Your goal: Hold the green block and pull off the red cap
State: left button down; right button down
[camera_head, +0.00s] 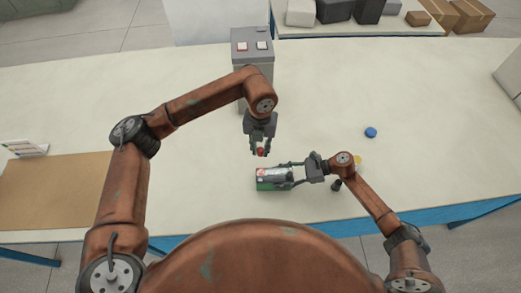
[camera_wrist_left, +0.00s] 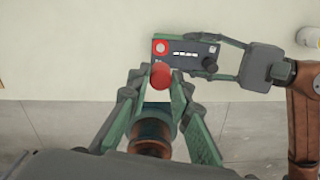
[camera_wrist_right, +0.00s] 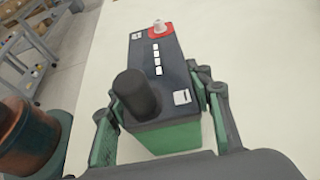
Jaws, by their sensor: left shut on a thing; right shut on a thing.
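The green block (camera_head: 264,185) sits on the white table like a battery, with green lower sides and a dark top. My right gripper (camera_head: 284,177) is shut on its sides. In the right wrist view the block (camera_wrist_right: 168,138) has a black cap (camera_wrist_right: 136,95) at the near end. A bare pale post (camera_wrist_right: 158,25) stands in a red ring at the far end. My left gripper (camera_head: 260,151) is shut on the red cap (camera_wrist_left: 160,76) and holds it clear of the block, which shows beyond it in the left wrist view (camera_wrist_left: 185,50).
A grey box (camera_head: 252,62) with a red and a white button stands behind my left gripper. A blue disc (camera_head: 370,132), a yellow item (camera_head: 358,160) and a small dark item (camera_head: 336,185) lie to the right. A brown mat (camera_head: 55,192) lies left. The table's front edge is close to the block.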

pick_arm(q)
jog(key=shift+r, duration=1.1)
pick_arm(e)
jog(key=c, duration=0.9)
grip_release()
jog(key=shift+d, duration=0.1)
jog(key=v, duration=1.2)
